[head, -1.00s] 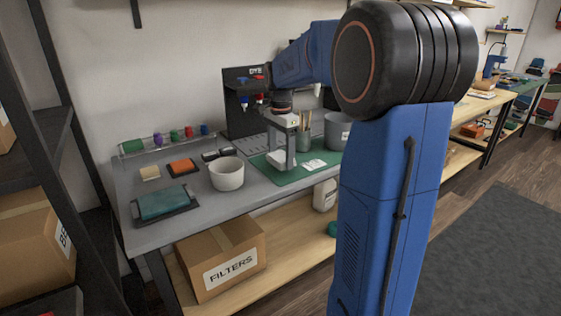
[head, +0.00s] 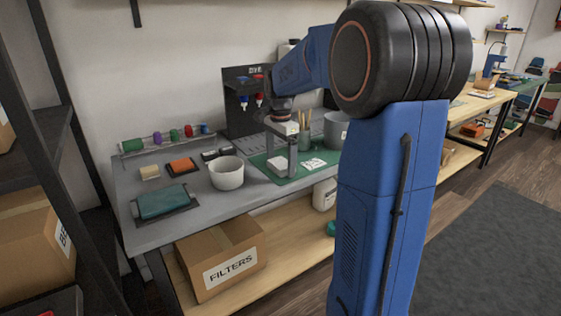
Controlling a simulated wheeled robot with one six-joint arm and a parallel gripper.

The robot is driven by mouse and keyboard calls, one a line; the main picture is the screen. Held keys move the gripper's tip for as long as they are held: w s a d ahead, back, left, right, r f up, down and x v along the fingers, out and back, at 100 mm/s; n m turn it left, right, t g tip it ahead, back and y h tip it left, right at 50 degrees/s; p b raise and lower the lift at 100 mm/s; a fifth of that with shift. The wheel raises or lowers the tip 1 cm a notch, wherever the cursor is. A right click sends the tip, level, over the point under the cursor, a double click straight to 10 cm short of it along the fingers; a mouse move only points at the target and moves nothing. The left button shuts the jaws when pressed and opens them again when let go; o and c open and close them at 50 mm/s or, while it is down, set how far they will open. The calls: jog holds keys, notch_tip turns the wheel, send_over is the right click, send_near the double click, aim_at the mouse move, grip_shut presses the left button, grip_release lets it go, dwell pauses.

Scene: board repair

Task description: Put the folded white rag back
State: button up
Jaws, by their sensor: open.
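A small white folded piece (head: 277,164), which looks like the folded white rag, lies at the left part of the green mat (head: 283,181) on the grey bench. My gripper (head: 281,160) points down over the mat, right at this piece. Its jaws are open; one finger stands just right of the white piece and the other is hard to make out. Whether a finger touches the piece cannot be told. A flat white patterned item (head: 314,163) lies on the mat to the right of my gripper.
A white round bin (head: 226,174) stands left of the mat. Further left are an orange cloth (head: 182,165), a cream block (head: 150,172) and a teal cloth (head: 162,201) on a dark tray. A brush holder (head: 304,139) and grey pot (head: 335,130) stand behind, right.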

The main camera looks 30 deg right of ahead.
aim_at(281, 162)
notch_tip(281, 162, up, 12)
jog(key=s+a+f+n+t, duration=0.25)
jog(key=s+a+n, duration=0.65)
jog(key=s, duration=0.6)
jog(key=s+a+f+n+t, duration=0.1)
jog(key=s+a+f+n, duration=0.2)
jog(key=s+f, duration=0.3)
jog(key=s+a+f+n+t, duration=0.1)
jog(key=s+a+f+n, duration=0.2)
jog(key=s, duration=0.6)
notch_tip(281, 162, down, 3)
jog(key=n, duration=0.2)
jog(key=shift+a+f+n, duration=0.15)
jog(key=shift+a+n, duration=0.15)
jog(key=shift+a, duration=0.05)
jog(key=shift+s, duration=0.1)
